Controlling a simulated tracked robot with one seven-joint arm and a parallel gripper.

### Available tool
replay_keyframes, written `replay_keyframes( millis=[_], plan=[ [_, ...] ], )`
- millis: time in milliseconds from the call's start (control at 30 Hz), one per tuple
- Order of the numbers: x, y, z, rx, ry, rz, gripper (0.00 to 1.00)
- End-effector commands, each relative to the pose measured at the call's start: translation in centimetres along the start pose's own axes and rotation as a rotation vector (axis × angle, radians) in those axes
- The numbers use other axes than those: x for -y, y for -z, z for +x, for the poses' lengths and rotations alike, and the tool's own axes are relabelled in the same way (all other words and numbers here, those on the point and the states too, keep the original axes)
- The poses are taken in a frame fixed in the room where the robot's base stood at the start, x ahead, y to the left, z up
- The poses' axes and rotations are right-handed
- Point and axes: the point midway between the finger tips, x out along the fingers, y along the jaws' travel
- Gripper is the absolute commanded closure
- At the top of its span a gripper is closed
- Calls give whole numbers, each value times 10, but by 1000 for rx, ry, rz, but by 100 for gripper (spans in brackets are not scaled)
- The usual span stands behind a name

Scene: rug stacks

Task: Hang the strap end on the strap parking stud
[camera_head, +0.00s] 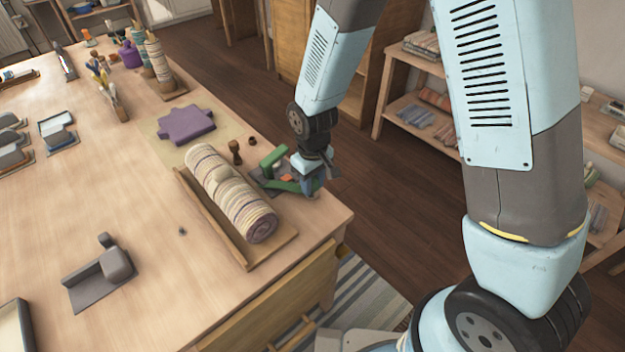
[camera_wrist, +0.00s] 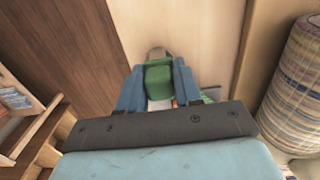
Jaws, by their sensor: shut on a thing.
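My gripper (camera_head: 313,186) is at the right edge of the table, beside the rolled striped rug. In the wrist view my gripper (camera_wrist: 158,72) has its two blue fingers shut on a green strap end (camera_wrist: 158,78), with a grey tip beyond it. In the head view green strap parts (camera_head: 285,185) show left of the fingers, over a grey fixture (camera_head: 262,174) with a small orange piece. A dark brown peg (camera_head: 235,153) stands upright left of the fixture. I cannot tell whether it is the parking stud. The strap end itself is mostly hidden in the head view.
The rolled striped rug (camera_head: 230,190) lies in a wooden cradle (camera_head: 200,212) and also shows at the right of the wrist view (camera_wrist: 297,90). A grey holder (camera_head: 98,280) stands front left. The table middle is clear.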

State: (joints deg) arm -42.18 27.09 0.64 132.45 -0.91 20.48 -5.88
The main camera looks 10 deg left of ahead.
Motion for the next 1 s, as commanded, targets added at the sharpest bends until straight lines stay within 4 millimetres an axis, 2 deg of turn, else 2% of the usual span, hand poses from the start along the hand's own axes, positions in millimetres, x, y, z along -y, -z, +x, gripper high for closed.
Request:
replay_keyframes(
  millis=[667,700,1000],
  plan=[
    [0,0,7,-1,0,0,95],
    [0,0,7,-1,0,0,65],
    [0,0,7,-1,0,0,36]
  ],
)
